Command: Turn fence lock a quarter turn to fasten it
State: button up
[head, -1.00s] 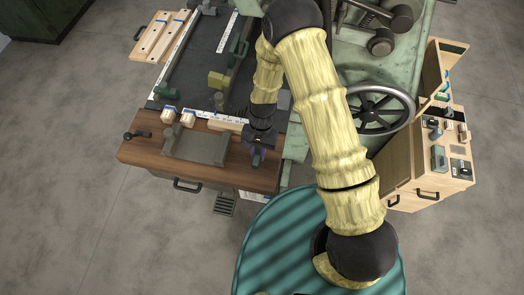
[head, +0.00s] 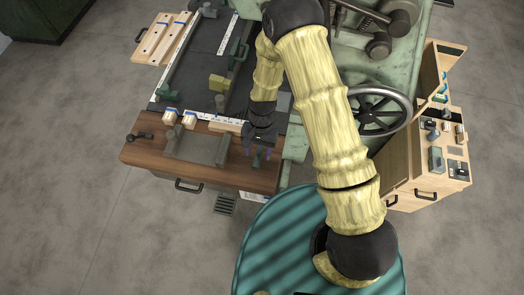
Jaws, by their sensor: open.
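My gripper (head: 257,151) is over the right end of the brown wooden bench top, pointing down. Its purple-tipped fingers are apart. A small green piece (head: 256,162) shows just in front of and between the fingers; it may be the fence lock, but it is too small to tell its turn angle or whether a finger touches it. A green fence (head: 237,50) with a clamp-like part stands on the dark table behind. My wrist hides part of the bench around the gripper.
A grey plate (head: 197,147) lies on the bench top, left of my gripper. Wooden strips (head: 160,38) lie at the back left. A handwheel (head: 377,110) and a wooden cabinet (head: 445,160) with small parts stand to the right. The floor at the left is clear.

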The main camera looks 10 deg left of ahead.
aim_at(258, 153)
jog(key=shift+r+p, duration=2.1)
jog(key=shift+r, duration=1.1)
jog(key=w+d+r+t, duration=0.2)
jog(key=w+d+r, duration=0.25)
jog(key=r, duration=0.35)
jog(key=s+d+r+t, duration=0.2)
jog(key=s+d+r, duration=0.1)
jog(key=d+r, duration=0.6)
jog(key=s+d+r+n+t, duration=0.1)
jog(key=s+d+r+t, duration=0.1)
jog(key=d+r, duration=0.6)
jog(key=shift+s+d+r, duration=0.4)
jog(key=shift+s+r, duration=0.1)
jog(key=shift+r, duration=0.15)
